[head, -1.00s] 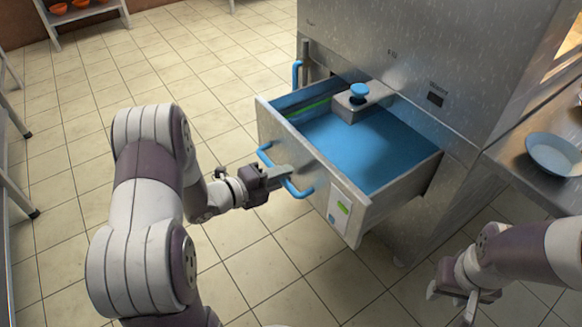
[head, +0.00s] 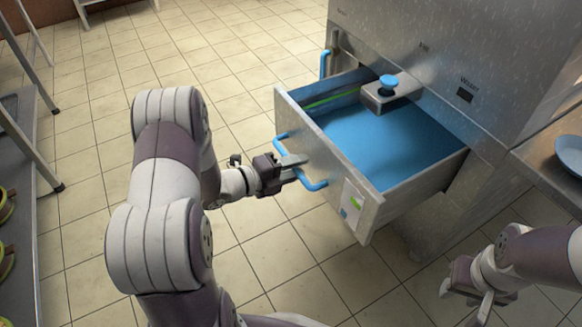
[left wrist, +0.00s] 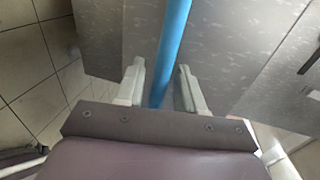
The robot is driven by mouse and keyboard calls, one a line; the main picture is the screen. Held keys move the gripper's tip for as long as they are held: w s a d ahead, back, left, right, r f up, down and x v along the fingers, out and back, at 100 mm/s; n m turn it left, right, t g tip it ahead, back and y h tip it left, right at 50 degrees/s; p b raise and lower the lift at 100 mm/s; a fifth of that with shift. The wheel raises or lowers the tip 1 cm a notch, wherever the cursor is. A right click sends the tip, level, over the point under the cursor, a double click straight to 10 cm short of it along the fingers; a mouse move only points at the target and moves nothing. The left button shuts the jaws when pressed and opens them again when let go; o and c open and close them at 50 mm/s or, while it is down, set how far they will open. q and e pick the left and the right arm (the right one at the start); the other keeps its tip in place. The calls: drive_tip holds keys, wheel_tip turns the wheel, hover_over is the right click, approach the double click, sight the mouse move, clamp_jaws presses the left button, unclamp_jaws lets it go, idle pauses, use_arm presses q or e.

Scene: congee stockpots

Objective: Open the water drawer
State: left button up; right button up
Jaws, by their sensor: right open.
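The water drawer (head: 330,160) is a metal drawer with a blue inside, and it stands pulled well out of the steel cabinet. A blue bar handle (head: 315,185) is on its front. My left gripper (head: 291,168) is at this handle. In the left wrist view, the blue handle (left wrist: 172,40) runs between the two fingers of my left gripper (left wrist: 161,85), with a narrow gap on each side, so the jaws look open around it. My right gripper (head: 468,300) is open and empty at the lower right, apart from the drawer.
The steel cabinet (head: 430,40) rises behind the drawer, with a "Water" label. A metal block with a blue knob (head: 388,82) sits over the drawer's back. A counter with a blue bowl (head: 570,152) is at the right, and a shelf (head: 20,190) at the left. Tiled floor is clear between.

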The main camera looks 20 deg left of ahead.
use_arm(q)
drive_tip(key=shift+s+a+r, duration=0.15)
drive_tip(key=shift+s+a, duration=0.05)
drive_tip(key=p+v, duration=0.5)
drive_tip(key=v, duration=0.7)
drive_tip(key=shift+p, duration=0.3)
